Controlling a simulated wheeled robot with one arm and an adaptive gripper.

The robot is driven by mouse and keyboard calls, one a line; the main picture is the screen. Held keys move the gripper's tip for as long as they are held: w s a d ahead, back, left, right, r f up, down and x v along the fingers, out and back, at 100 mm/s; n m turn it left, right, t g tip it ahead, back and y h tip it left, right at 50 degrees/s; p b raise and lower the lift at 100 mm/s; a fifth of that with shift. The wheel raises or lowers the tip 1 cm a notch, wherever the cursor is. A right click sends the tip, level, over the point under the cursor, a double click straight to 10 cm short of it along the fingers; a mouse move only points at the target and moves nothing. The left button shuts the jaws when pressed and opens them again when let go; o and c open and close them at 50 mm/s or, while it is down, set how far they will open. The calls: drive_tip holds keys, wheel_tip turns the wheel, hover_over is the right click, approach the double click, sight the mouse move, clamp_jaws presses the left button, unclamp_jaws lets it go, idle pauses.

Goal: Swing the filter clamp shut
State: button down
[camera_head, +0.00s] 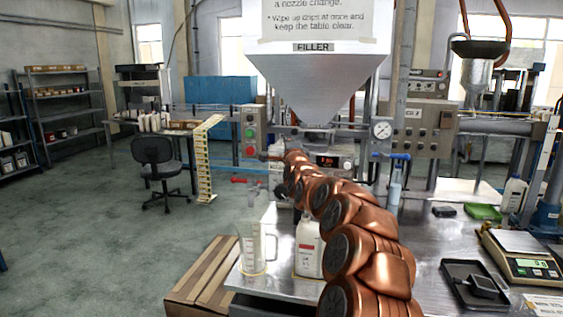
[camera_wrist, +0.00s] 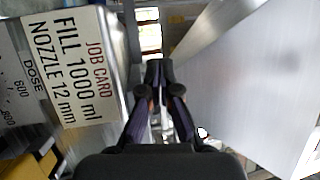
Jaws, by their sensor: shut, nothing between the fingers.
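My gripper (camera_wrist: 155,75) shows in the wrist view with its two dark fingers together and nothing between them. It is close to the filler's metalwork, between a job card and a broad pale metal surface. In the head view my copper arm reaches from the bottom right to below the filler hopper (camera_head: 318,85) and hides much of the filler's lower front. I cannot make out the filter clamp in either view, or whether it is open or shut. I cannot tell if the fingers touch anything.
The job card (camera_wrist: 75,65) is close on the wrist view's left. In the head view, a measuring jug (camera_head: 251,252) and a white bottle (camera_head: 308,250) stand left of my arm. A scale (camera_head: 522,258) and a black tray (camera_head: 476,287) are on the right.

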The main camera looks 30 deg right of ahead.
drive_tip(key=s+a+f+b, duration=0.1)
drive_tip(key=s+a+b, duration=0.1)
drive_tip(key=s+a, duration=0.3)
drive_tip(key=shift+v, duration=0.8)
drive_tip(key=shift+f, duration=0.15)
drive_tip(key=s+a+f+n+g+y, duration=0.2)
drive_tip(key=s+a+f+n+y, duration=0.15)
drive_tip(key=a, duration=0.35)
drive_tip(key=s+a+f+n+g+y, duration=0.1)
drive_tip(key=s+a+f+n+y, duration=0.2)
drive_tip(key=a, duration=0.5)
drive_tip(key=s+a+f+n+g+y, duration=0.2)
drive_tip(key=s+a+f+n+g, duration=0.4)
drive_tip(key=s+a, duration=0.25)
drive_tip(key=s+f+n+g, duration=0.3)
drive_tip(key=s+f+g, duration=0.1)
drive_tip(key=s, duration=1)
drive_tip(key=s+d+f+n+g+h, duration=0.1)
drive_tip(key=s+f+n+g, duration=0.2)
drive_tip(key=s, duration=1.1)
drive_tip(key=s+d+f+n+g+h, duration=0.1)
drive_tip(key=s+f+n+g, duration=0.2)
drive_tip(key=s, duration=1.2)
wheel_tip(320, 180, down, 4)
drive_tip(key=shift+f+g+p, duration=0.2)
drive_tip(key=shift+g+p, duration=0.15)
drive_tip(key=shift+g, duration=0.65)
